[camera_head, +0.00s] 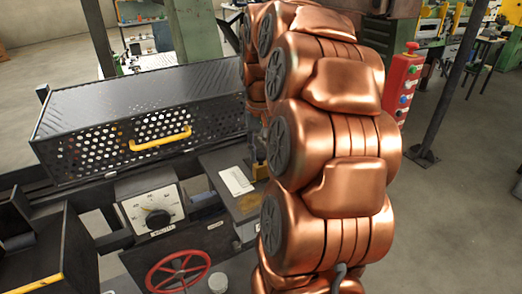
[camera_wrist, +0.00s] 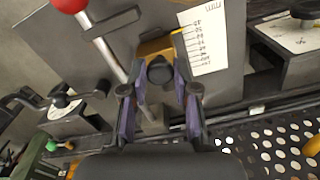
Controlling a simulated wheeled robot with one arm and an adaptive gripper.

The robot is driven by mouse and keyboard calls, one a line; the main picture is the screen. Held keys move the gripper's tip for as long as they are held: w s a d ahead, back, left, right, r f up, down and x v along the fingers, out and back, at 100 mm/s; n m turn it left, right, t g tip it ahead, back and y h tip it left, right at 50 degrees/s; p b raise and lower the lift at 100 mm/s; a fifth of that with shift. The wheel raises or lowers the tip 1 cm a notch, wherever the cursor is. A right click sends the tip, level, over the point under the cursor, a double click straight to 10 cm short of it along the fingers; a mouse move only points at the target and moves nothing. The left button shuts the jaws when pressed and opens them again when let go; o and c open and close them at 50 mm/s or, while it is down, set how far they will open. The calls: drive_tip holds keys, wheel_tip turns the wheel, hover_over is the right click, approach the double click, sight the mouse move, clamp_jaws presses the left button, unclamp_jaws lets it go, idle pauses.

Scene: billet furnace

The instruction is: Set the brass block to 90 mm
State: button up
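The brass block (camera_wrist: 153,46) sits on a dark grey plate, at the edge of a white scale card (camera_wrist: 212,42) marked in mm. A yellow tip on the block's card side lies near the upper end of the row of numbers; the exact reading is too small to be sure of. A dark round knob (camera_wrist: 160,70) stands in front of the block. My gripper (camera_wrist: 162,78) has its purple-padded fingers on either side of this knob; I cannot tell whether they press on it. In the head view my copper arm hides most of this area, and the card (camera_head: 237,180) shows beside it.
A lever with a red ball (camera_wrist: 70,4) stands close by my fingers. A perforated cover with a yellow handle (camera_head: 160,139), a dial box (camera_head: 152,208) and a red handwheel (camera_head: 178,272) surround the plate. A red button box (camera_head: 403,85) stands behind my arm.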

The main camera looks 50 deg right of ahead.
clamp_jaws()
drive_tip(key=shift+w+d, duration=0.3)
drive_tip(key=shift+w, duration=0.5)
drive_tip(key=shift+w+d, duration=0.25)
drive_tip(key=shift+w, duration=0.6)
drive_tip(key=shift+w+d, duration=0.3)
drive_tip(key=shift+w, duration=0.5)
drive_tip(key=o, duration=0.7)
unclamp_jaws()
drive_tip(key=shift+c, duration=0.2)
drive_tip(key=shift+r, duration=0.15)
